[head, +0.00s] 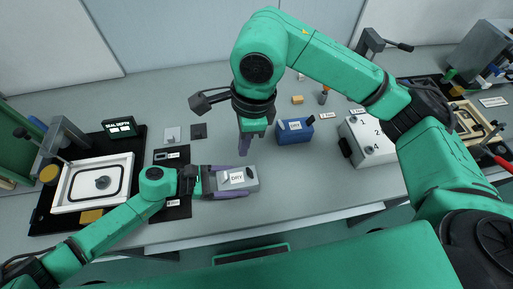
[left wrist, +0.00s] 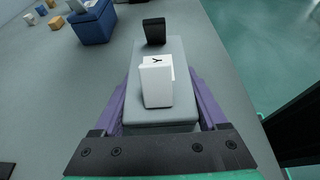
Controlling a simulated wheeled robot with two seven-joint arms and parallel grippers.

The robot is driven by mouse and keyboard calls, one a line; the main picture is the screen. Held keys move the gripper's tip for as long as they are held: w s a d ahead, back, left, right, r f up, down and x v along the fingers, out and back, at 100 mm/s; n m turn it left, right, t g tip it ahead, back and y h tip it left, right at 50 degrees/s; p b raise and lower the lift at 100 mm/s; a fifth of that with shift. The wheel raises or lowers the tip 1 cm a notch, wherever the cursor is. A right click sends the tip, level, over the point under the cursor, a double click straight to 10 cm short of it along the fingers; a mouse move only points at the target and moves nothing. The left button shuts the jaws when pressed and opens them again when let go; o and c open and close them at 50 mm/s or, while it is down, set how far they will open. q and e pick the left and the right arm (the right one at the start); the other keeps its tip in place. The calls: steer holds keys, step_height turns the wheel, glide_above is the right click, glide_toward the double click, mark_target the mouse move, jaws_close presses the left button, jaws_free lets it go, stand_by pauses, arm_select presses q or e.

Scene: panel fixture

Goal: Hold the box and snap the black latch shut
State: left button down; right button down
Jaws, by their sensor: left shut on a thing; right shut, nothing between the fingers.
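A grey box (head: 252,184) with a white "DRY" label (head: 237,177) lies near the front of the table. My left gripper (head: 238,182) is shut on it, with purple fingers along its two long sides. In the left wrist view the grey box (left wrist: 178,52) runs away from the gripper. The black latch (left wrist: 154,31) stands up at its far end; I cannot make it out in the head view. My right gripper (head: 244,146) is shut and empty, pointing down just behind the box in the picture.
A blue box (head: 295,131) stands behind and right of the grey box. A white numbered block (head: 368,138) is further right. A white-framed tray (head: 98,184) and black mats lie left. The table to the right of the grey box is clear.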

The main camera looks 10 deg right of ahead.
stand_by(0.3)
arm_select(q)
jaws_free()
steer(key=shift+d, duration=0.1)
steer(key=v, duration=1.1)
steer(key=shift+s+a, duration=0.1)
steer(key=shift+a, duration=0.1)
steer(key=r+p+v, duration=0.1)
steer(key=p+v, duration=0.1)
steer(key=v, duration=0.4)
steer(key=shift+r, duration=0.1)
